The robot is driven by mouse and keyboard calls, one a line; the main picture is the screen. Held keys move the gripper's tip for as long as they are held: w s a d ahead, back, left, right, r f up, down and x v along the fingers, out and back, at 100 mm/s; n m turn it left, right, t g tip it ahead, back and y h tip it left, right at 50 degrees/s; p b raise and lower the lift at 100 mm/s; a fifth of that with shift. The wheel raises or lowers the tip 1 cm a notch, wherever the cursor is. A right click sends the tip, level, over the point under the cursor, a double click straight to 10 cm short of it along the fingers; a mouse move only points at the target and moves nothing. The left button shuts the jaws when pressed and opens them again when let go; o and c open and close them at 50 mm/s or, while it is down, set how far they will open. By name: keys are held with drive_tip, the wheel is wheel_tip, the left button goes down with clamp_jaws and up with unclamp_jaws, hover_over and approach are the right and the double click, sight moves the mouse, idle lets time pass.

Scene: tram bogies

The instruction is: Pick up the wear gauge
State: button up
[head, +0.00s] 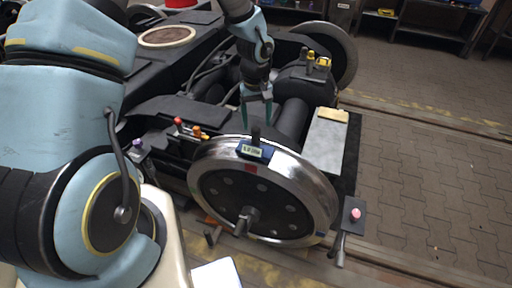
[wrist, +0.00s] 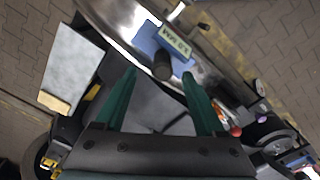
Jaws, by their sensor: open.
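The wear gauge (head: 252,151) is a small blue device with a pale display and a dark upright knob. It sits on top of the shiny wheel rim (head: 310,180). In the wrist view the gauge (wrist: 160,40) lies just beyond my fingertips, its dark round knob (wrist: 163,66) toward me, between the lines of the two fingers. My gripper (head: 257,122) is open and empty, its teal fingers pointing down just behind the gauge. In the wrist view my gripper (wrist: 159,73) has one finger on each side of the knob. I cannot tell whether either finger touches it.
A grey plate (head: 323,145) lies on the bogie to the right of the wheel. Red and orange knobs (head: 190,129) stand to the left. A lever box with a pink button (head: 355,214) is at lower right. Yellow-topped fittings (head: 317,62) stand behind. The paved floor at right is clear.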

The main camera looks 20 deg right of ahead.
sight(256, 128)
drive_tip(key=shift+a+f+p, duration=0.15)
drive_tip(key=shift+f+p, duration=0.6)
drive_tip(key=shift+f, duration=1.7)
clamp_jaws()
